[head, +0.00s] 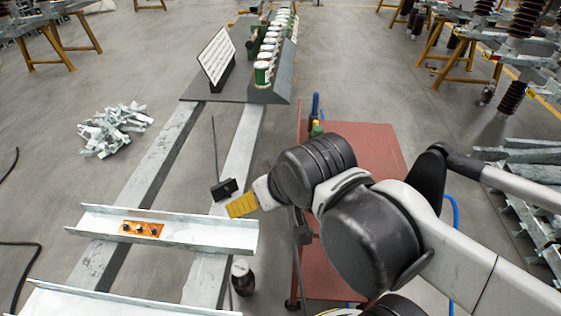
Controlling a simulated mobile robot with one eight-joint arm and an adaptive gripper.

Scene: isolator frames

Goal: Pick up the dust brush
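I cannot make out the dust brush for certain. My arm reaches in from the lower right, and its far end is above the gap between the rails and the red cart. A yellow ribbed piece (242,205) shows at that end; I cannot tell whether it is part of my gripper or a separate thing. The fingers are not clearly visible, so their opening cannot be read. A small black block (224,189) with a thin upright rod shows just left of the yellow piece.
A red cart (385,160) stands behind my arm, with a green bottle (317,130) near its left edge. A metal channel (190,236) holding an orange plate (141,230) crosses the rails. A dark bottle (242,278) is below. Metal scraps (114,130) lie left; floor around them is clear.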

